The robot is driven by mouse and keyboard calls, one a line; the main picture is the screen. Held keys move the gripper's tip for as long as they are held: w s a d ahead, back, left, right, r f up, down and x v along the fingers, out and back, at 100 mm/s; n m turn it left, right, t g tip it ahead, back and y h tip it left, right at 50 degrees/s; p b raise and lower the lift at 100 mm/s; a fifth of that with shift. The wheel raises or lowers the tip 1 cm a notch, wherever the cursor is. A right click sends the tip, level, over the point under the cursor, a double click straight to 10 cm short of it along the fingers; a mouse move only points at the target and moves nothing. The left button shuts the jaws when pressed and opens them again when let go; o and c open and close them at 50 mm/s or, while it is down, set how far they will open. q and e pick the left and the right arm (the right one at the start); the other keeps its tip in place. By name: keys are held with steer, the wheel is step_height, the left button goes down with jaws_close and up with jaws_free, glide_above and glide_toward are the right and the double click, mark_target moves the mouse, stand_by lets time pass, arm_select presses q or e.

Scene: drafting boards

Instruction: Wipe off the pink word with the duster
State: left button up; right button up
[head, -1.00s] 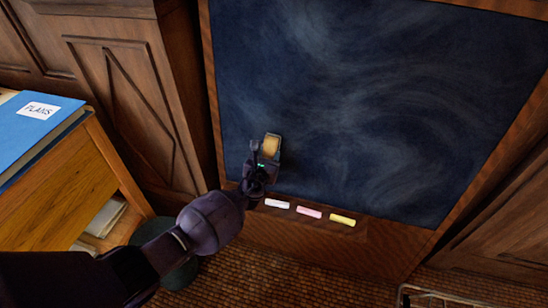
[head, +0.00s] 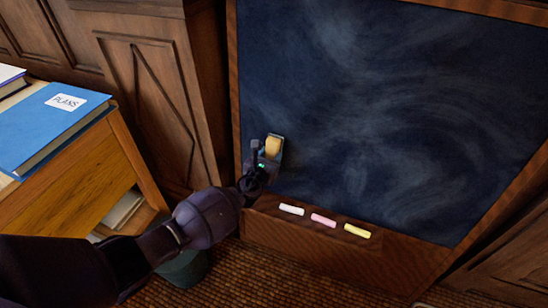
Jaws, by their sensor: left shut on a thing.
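The dark blue chalkboard (head: 390,110) stands in a wooden frame and shows pale smeared chalk. I see no pink word on the part in view. My left gripper (head: 267,158) is shut on the duster (head: 273,147), which has a tan face and a greyish edge. It holds the duster in front of the board's lower left part, just above the ledge. I cannot tell if the duster touches the board. My right gripper is not in view.
The ledge (head: 270,206) below the board holds a white chalk (head: 291,210), a pink chalk (head: 323,220) and a yellow chalk (head: 357,231). At left, a blue book (head: 50,125) marked PLANS lies on a wooden cabinet (head: 75,185). Wood panelling stands behind.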

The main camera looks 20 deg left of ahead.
arm_select(q)
steer(key=shift+s+r+p, duration=0.2)
steer(key=shift+s+p, duration=0.05)
steer(key=shift+s, duration=0.3)
steer(key=shift+s+r+p, duration=0.15)
steer(key=shift+s+p, duration=0.05)
steer(key=shift+s, duration=0.35)
steer(key=shift+s+r+p, duration=0.1)
steer(key=shift+s+p, duration=0.35)
steer(key=shift+s, duration=1.45)
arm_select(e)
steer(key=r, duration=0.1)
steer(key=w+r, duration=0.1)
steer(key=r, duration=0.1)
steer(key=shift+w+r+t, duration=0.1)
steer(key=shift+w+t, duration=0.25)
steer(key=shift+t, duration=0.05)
arm_select(q)
steer(key=s+p, duration=0.1)
steer(key=s, duration=0.2)
steer(key=shift+a+r, duration=0.1)
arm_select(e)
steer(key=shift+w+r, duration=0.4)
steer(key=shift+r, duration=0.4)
